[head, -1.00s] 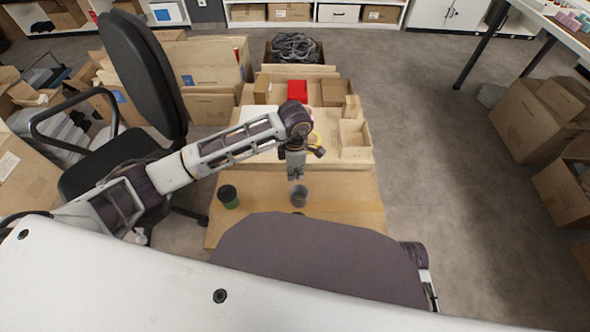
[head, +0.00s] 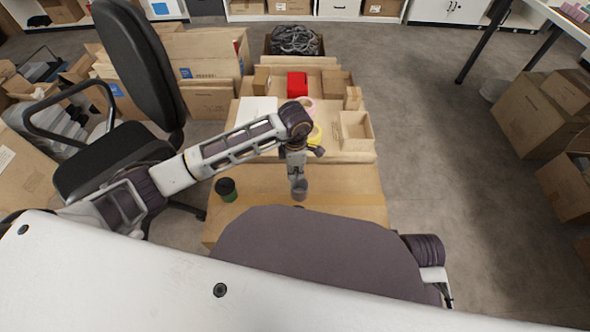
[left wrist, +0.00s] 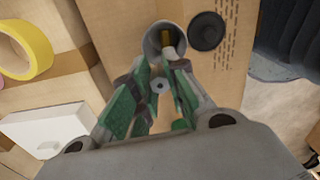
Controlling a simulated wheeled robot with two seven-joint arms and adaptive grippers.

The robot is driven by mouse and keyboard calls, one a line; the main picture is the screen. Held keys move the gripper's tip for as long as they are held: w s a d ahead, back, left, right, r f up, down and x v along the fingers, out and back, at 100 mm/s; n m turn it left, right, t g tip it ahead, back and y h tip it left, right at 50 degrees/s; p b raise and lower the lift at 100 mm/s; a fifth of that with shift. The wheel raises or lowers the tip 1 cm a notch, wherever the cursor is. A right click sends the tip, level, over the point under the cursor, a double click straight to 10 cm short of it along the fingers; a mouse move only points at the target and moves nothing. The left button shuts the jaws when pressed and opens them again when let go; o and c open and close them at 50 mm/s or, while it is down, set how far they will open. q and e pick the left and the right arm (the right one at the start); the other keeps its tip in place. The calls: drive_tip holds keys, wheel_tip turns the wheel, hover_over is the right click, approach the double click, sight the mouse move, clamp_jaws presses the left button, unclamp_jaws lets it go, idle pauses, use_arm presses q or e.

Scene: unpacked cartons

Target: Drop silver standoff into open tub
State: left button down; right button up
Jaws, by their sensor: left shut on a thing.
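The open grey tub (head: 300,192) stands on the near carton, and its round mouth shows in the left wrist view (left wrist: 151,40). My left gripper (head: 297,180) points down just above and partly in front of the tub. In the left wrist view its green fingers (left wrist: 160,72) are closed in on a small grey piece with a hole, which looks like the silver standoff (left wrist: 159,86) seen end-on. In the head view the standoff is too small to tell. A brownish-yellow strip shows within the tub's mouth. My right gripper is out of view.
A black disc (left wrist: 207,31) lies beside the grey tub.

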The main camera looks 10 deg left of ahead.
sight(295, 170)
use_arm(q)
drive_tip(key=c, duration=1.3)
unclamp_jaws()
drive_tip(key=shift+c, duration=0.2)
wheel_tip(295, 170, up, 12)
idle(0.3)
